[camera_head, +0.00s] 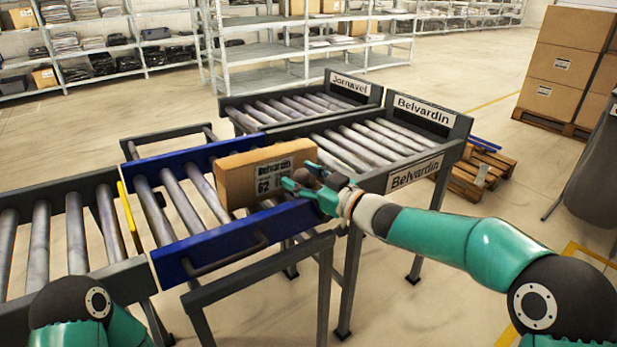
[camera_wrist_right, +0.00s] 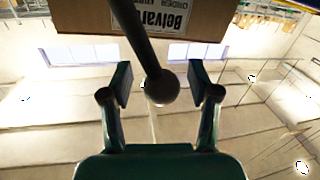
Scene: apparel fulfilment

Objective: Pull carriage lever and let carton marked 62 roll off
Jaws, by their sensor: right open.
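The brown carton (camera_head: 238,178) has a white label reading Belvardin and 62. It sits on the rollers of the blue-railed carriage (camera_head: 208,254), at the side towards the outgoing lanes. It also shows at the top of the right wrist view (camera_wrist_right: 90,18). The carriage lever (camera_wrist_right: 150,60) is a dark rod with a round knob in that view. My right gripper (camera_head: 299,180) is open, its fingers (camera_wrist_right: 160,80) on either side of the lever and apart from it.
The Belvardin lane (camera_head: 412,174) lies beyond the carton, with the Jornavel lane (camera_head: 350,86) farther left. A roller conveyor (camera_head: 40,245) with a yellow bar (camera_head: 129,217) at its end meets the carriage's near left side. Stacked cartons (camera_head: 562,65) on a pallet stand at right.

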